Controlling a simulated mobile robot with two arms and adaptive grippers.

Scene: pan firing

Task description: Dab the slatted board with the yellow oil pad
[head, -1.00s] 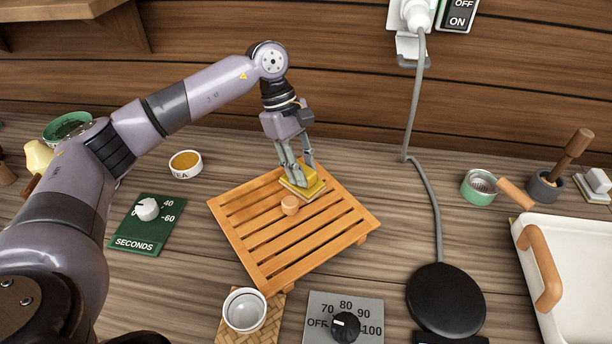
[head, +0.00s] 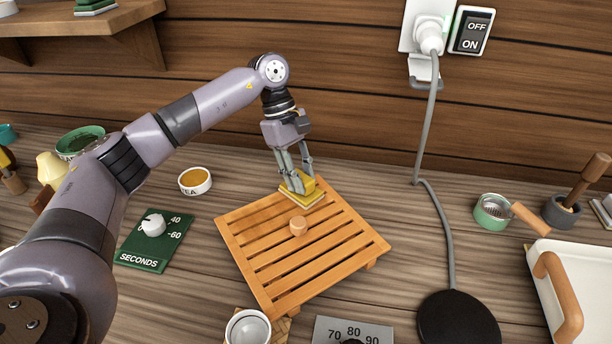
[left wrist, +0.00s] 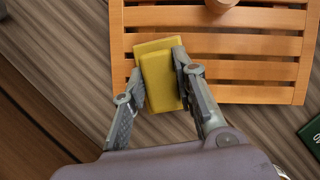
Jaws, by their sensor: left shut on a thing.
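The yellow oil pad (head: 303,190) is a block with a wider, paler base. My left gripper (head: 297,180) is shut on its upper block. The pad is at the far edge of the wooden slatted board (head: 262,254), and its base seems to rest on or just over the slats; I cannot tell if it touches. In the left wrist view, the pad (left wrist: 160,78) sits between the fingers (left wrist: 160,84), partly over the edge of the slatted board (left wrist: 262,94). A small round wooden knob (head: 298,226) stands on the board beside the pad. My right gripper is not in view.
A bowl of amber liquid (head: 195,181) and a green seconds dial (head: 153,243) lie left of the board. A black disc (head: 458,320) with its cord, a green strainer (head: 492,212) and a white tray (head: 590,275) are on the right. A white cup (head: 248,328) stands in front.

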